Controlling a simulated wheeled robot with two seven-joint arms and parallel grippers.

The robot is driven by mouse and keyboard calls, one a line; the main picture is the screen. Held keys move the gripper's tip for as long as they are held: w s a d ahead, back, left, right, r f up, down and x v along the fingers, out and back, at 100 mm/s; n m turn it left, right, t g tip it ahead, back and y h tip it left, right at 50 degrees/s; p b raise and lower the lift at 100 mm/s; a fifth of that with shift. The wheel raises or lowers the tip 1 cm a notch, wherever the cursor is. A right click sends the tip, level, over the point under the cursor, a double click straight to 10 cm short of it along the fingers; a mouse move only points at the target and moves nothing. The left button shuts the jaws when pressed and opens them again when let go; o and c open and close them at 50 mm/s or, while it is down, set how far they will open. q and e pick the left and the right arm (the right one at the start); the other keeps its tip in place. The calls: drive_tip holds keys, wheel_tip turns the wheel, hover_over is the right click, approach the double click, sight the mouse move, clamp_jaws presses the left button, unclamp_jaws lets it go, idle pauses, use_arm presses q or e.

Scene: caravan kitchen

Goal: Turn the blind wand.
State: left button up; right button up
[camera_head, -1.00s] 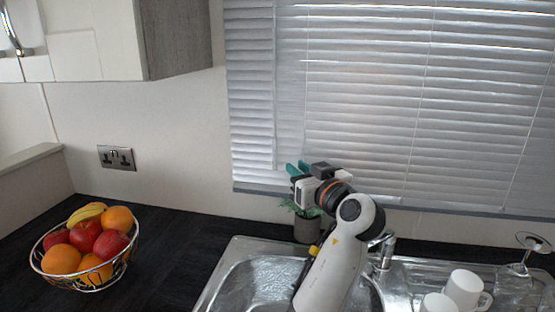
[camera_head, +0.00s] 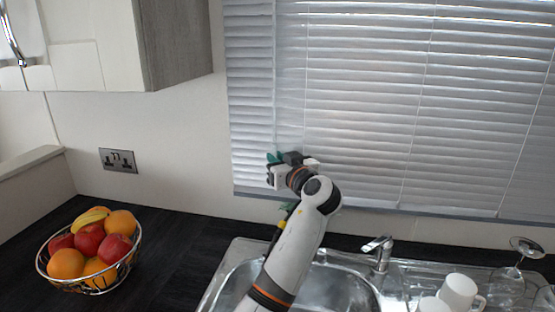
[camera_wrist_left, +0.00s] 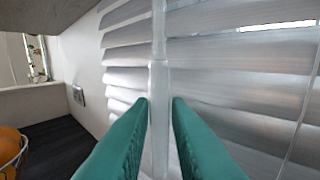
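The blind wand (camera_head: 275,95) is a thin, pale, upright rod hanging in front of the left part of the grey slatted blind (camera_head: 400,100). In the left wrist view the wand (camera_wrist_left: 159,80) runs down the middle, lined up with the gap between the fingers. My left gripper (camera_head: 274,158) has teal fingers and is at the lower part of the wand. Its fingers (camera_wrist_left: 160,103) are apart, with the wand showing in the gap and no clear contact. How deep the wand sits between them is hard to tell. My right gripper is not in view.
A wire fruit bowl (camera_head: 132,262) stands on the dark worktop (camera_head: 175,255) at left. Below my arm are the sink (camera_head: 235,275) and tap (camera_head: 380,250). White mugs (camera_head: 460,292) and a glass (camera_head: 510,275) are at right. A wall cabinet (camera_head: 175,45) hangs upper left.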

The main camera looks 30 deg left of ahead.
use_arm(q)
clamp_jaws()
drive_tip(key=shift+s+m+t+h, duration=0.1)
drive_tip(key=shift+m+t+h, duration=0.2)
drive_tip(key=shift+t, duration=0.1)
drive_tip(key=shift+s+a+m+t+h+p, duration=0.1)
drive_tip(key=shift+a+m+t+h+p, duration=0.2)
drive_tip(key=shift+m+t+h+p, duration=1.55)
drive_tip(key=shift+s+a+m+t+h+p, duration=0.25)
drive_tip(key=shift+m+h+p, duration=0.5)
drive_tip(key=shift+m+h, duration=2.5)
drive_tip(key=shift+w+a+m+t+h+p, duration=0.1)
drive_tip(key=shift+a+m+t+h+p, duration=0.65)
drive_tip(key=shift+h, duration=3.05)
drive_tip(key=shift+d+m+h+p, duration=0.3)
drive_tip(key=shift+d+m+p, duration=0.15)
drive_tip(key=shift+m, duration=0.3)
drive_tip(key=shift+o, duration=0.9)
unclamp_jaws()
